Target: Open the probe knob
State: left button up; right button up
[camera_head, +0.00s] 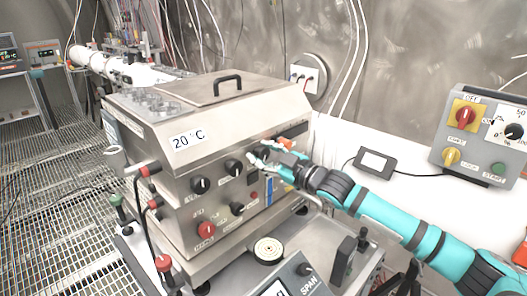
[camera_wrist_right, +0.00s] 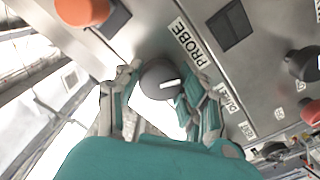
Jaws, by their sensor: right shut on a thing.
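The probe knob (camera_wrist_right: 160,80) is a round dark grey knob with a white mark, beside the PROBE label (camera_wrist_right: 190,42) in the right wrist view. My right gripper (camera_wrist_right: 158,92) has a finger on each side of the knob and is shut on it. In the head view my right gripper (camera_head: 266,157) reaches from the right to the front panel of the steel bath (camera_head: 165,195), and its fingers largely hide the knob there. My left gripper is in neither view.
Other black knobs (camera_head: 200,185) and a red knob (camera_head: 206,230) sit left of my gripper on the panel. An orange-red knob (camera_wrist_right: 82,10) is close by in the wrist view. A control box (camera_head: 480,135) stands at right. A round dial (camera_head: 268,249) lies below.

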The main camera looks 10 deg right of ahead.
jog(key=shift+f+n, duration=0.3)
jog(key=shift+n, duration=0.2)
jog(key=o, duration=1)
jog(key=shift+o, duration=1)
jog(key=shift+d+r, duration=0.1)
jog(key=shift+r, duration=0.1)
jog(key=v, duration=1.2)
